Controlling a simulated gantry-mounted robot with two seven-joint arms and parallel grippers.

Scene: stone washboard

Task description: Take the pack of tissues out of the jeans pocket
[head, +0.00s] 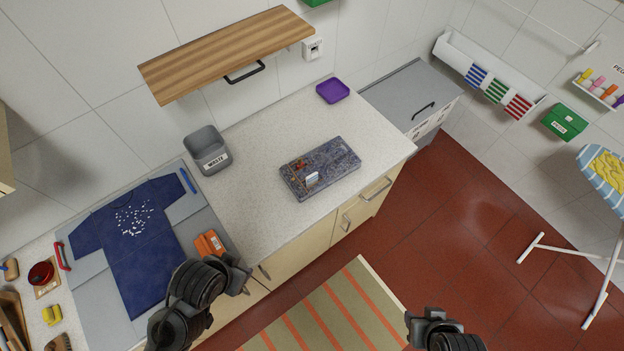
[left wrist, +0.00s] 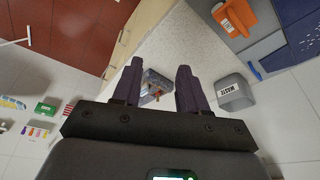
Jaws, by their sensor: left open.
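A flat, mottled blue-grey block (head: 325,165) with reddish marks lies on the pale counter; it may be the folded jeans, but I cannot make out a pocket. A small white and blue pack (head: 312,179), likely the tissues, sits at its front edge. In the left wrist view the block (left wrist: 157,79) shows between my fingers, some way off. My left gripper (head: 246,284) is open and empty, in front of the counter's edge and left of the block; its fingers (left wrist: 160,66) are spread. My right gripper (head: 432,314) is at the bottom, far from the block; its jaws are unclear.
A grey waste bin (head: 207,150) and a purple tray (head: 332,90) stand at the counter's back. A wooden shelf (head: 228,52) overhangs it. A blue shirt (head: 140,240) and an orange object (head: 210,244) lie left. The counter around the block is clear.

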